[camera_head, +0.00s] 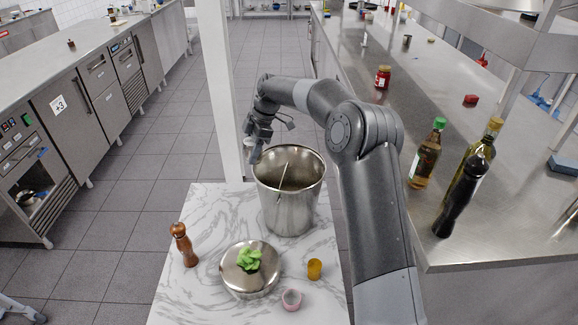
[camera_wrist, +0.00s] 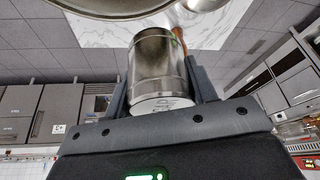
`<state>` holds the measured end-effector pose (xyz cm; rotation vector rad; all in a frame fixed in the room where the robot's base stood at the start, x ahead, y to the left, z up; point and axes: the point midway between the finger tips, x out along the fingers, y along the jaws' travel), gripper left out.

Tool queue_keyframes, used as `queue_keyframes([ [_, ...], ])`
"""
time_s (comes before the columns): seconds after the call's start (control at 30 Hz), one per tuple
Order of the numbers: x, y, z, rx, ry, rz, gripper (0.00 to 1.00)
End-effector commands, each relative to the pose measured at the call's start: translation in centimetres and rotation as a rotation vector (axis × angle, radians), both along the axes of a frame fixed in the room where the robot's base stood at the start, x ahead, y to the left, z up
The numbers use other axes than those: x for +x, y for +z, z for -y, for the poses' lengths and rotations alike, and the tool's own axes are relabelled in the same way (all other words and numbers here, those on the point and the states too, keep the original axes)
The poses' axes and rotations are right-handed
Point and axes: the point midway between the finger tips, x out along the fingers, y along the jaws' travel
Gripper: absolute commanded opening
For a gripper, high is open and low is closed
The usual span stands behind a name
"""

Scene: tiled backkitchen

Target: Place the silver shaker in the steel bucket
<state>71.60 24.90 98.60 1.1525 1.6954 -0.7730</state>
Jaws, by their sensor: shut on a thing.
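The silver shaker (camera_wrist: 158,68) is a shiny metal cylinder between my gripper's fingers in the wrist view. My gripper (camera_wrist: 155,85) is shut on it. In the head view my gripper (camera_head: 254,150) hangs just left of the steel bucket's rim, and only a small part of the shaker (camera_head: 249,144) shows there. The steel bucket (camera_head: 290,211) stands upright at the back of the marble table, open at the top. A thin light rod or streak shows inside it. In the wrist view a curved metal edge, likely the bucket (camera_wrist: 105,8), fills the top.
On the marble table (camera_head: 205,215) stand a wooden pepper mill (camera_head: 184,244), a metal bowl (camera_head: 250,284) with a green item, an amber cup (camera_head: 314,269) and a pink cup (camera_head: 292,299). A white post (camera_head: 221,85) rises behind. Bottles (camera_head: 425,156) stand on the right counter.

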Motion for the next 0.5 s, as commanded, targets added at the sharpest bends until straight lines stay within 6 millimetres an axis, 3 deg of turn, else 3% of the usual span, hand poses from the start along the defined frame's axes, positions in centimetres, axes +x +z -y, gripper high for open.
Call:
queue_keyframes([
  [0.3,0.3,0.7,6.1,0.001,0.52,0.0,0.25],
  [0.5,0.2,1.3,9.0,0.0,0.747,0.002,0.25],
])
